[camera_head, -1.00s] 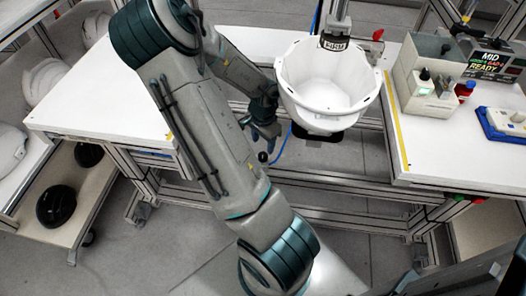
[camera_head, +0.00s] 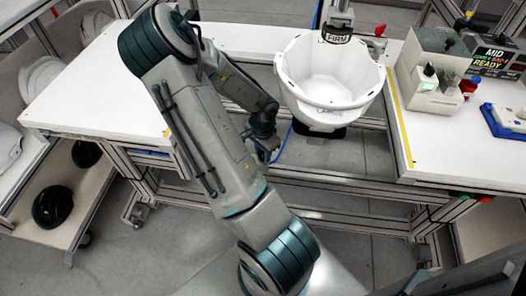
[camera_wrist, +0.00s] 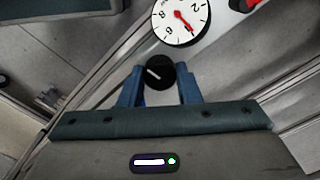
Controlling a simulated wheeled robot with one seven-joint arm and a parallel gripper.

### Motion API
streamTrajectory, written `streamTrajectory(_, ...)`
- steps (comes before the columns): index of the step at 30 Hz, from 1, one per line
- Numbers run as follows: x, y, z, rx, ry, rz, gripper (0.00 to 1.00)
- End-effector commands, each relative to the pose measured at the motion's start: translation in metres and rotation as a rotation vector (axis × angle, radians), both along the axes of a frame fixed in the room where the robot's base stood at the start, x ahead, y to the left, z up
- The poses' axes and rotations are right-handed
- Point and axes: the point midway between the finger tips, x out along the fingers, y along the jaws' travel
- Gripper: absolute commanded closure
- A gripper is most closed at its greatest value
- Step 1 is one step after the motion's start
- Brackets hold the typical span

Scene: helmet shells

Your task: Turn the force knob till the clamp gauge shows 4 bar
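The black force knob (camera_wrist: 160,72) with a white pointer line is in the middle of the wrist view. My gripper (camera_wrist: 160,78) has a blue finger on either side of it, with what looks like a narrow gap at each side. The white clamp gauge (camera_wrist: 182,20) is above, cut by the top edge. Its red needle points to the lower right, between the 2 and the 6; no 4 can be read there. In the head view my gripper (camera_head: 265,152) hangs left of the white helmet shell (camera_head: 328,82) and hides the knob.
The shell sits in a fixture under a block marked FIRM (camera_head: 337,37). A white bench (camera_head: 90,95) is at left and another (camera_head: 455,150) at right, with a grey box (camera_head: 432,60), a sign reading MID and READY (camera_head: 495,57) and a blue-and-white device (camera_head: 507,120).

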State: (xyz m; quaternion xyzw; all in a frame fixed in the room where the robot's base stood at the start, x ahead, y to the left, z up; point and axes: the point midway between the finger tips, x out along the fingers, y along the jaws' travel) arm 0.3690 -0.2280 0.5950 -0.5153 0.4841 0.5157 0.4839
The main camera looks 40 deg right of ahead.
Motion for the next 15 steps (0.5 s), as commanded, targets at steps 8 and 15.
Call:
streamTrajectory(8, 0.0009, 0.0000, 0.0007, 0.001, -0.003, -0.075, 0.92)
streamTrajectory(15, 0.0011, -0.0001, 0.0004, -0.001, -0.002, -0.141, 0.92)
